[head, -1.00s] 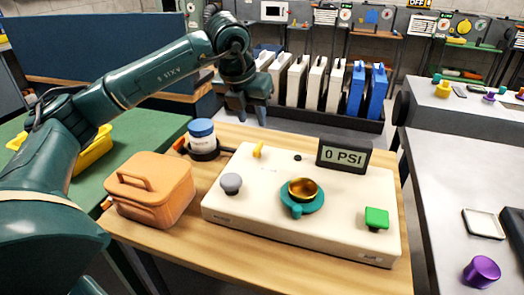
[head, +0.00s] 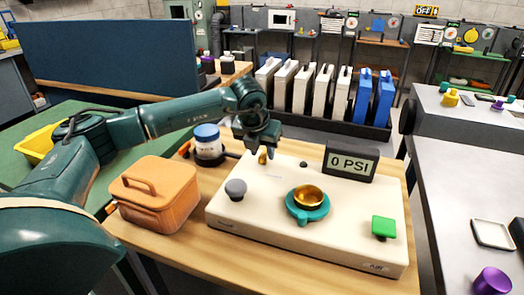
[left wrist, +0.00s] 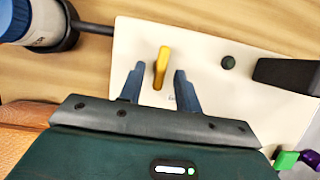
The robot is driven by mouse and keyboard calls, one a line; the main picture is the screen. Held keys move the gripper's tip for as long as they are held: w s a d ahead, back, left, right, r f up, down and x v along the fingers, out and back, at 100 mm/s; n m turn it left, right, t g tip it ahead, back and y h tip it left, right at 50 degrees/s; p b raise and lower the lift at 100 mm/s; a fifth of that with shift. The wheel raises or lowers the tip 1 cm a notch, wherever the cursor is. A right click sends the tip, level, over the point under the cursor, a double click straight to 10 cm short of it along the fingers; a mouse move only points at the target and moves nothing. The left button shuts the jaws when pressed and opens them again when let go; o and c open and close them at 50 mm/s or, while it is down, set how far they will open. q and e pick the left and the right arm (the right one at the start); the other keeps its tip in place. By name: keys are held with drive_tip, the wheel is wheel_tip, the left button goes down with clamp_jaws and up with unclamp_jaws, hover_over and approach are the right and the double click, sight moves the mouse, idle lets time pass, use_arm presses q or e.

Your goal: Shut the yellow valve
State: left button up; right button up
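The yellow valve (left wrist: 161,67) is a small lever on the back left of the cream panel box (head: 340,238). It also shows in the head view (head: 263,155), just below my left gripper (head: 260,148). In the left wrist view my left gripper (left wrist: 158,82) is open, with one dark finger on each side of the valve lever. The lever stands between and slightly past the fingertips. I cannot tell whether either finger touches it. The display (head: 351,161) behind the box reads 0 PSI. My right gripper is not in view.
A blue-lidded jar (head: 208,145) stands behind left.

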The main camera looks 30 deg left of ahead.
use_arm(q)
drive_tip(key=shift+w+f, duration=0.1)
drive_tip(key=shift+f, duration=0.15)
clamp_jaws()
